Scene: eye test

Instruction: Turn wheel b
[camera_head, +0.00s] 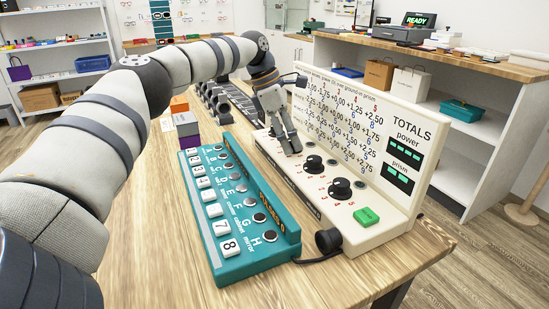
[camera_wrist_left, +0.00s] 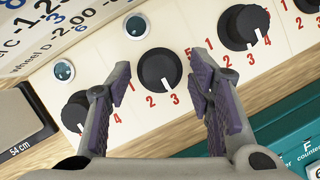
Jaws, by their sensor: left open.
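A cream panel (camera_head: 373,231) stands on the wooden table, with a row of black knobs and an upright board of number rows. I cannot read the knob's letter. My right gripper is out of view.
Right of my gripper are two more knobs (camera_head: 313,163) (camera_head: 341,188) and a green button (camera_head: 366,216). A teal button box (camera_head: 250,265) lies in front, with a black cable by the panel. The upright board (camera_head: 360,110) stands close behind my gripper.

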